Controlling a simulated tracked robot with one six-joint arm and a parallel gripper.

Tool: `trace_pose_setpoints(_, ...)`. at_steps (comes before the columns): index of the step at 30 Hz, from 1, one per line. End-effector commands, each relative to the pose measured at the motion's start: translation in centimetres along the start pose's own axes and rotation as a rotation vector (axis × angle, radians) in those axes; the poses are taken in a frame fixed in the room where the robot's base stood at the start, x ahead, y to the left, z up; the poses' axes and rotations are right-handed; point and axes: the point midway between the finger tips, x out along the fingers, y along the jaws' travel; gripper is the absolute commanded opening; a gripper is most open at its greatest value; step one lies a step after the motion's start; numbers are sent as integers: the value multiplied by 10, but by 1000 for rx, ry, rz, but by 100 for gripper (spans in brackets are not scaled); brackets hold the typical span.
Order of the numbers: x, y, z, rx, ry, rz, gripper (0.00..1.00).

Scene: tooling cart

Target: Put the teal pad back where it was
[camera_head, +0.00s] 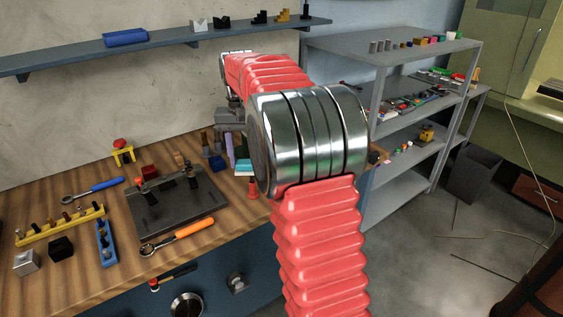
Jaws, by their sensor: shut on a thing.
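The teal pad (244,168) is a small flat light-teal block with a pale edge. It shows at the right part of the wooden bench top, just left of my silver wrist joint. My gripper (238,146) is small and dark here, below its grey body, and points down above the pad. It is shut on the teal pad, though the contact is partly hidden by my arm. I cannot tell how far the pad is above the bench.
A dark blue block (217,162), a purple piece (230,150) and a red cone-like piece (253,188) stand close to the pad. A dark plate (176,208) with upright pieces lies to the left. An orange-handled wrench (178,238) lies in front. My arm hides the bench's right end.

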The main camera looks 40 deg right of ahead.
Motion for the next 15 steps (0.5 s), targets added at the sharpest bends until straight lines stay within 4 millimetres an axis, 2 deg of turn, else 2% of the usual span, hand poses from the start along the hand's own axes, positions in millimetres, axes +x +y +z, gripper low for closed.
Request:
trace_pose_setpoints(1,0,-23,2,-33,0,0,24)
trace_pose_setpoints(9,2,-128,25,-191,-2,-1,24)
trace_pose_setpoints(12,4,-161,38,-246,-4,-1,24)
trace_pose_setpoints(15,7,-185,50,-288,-7,0,24)
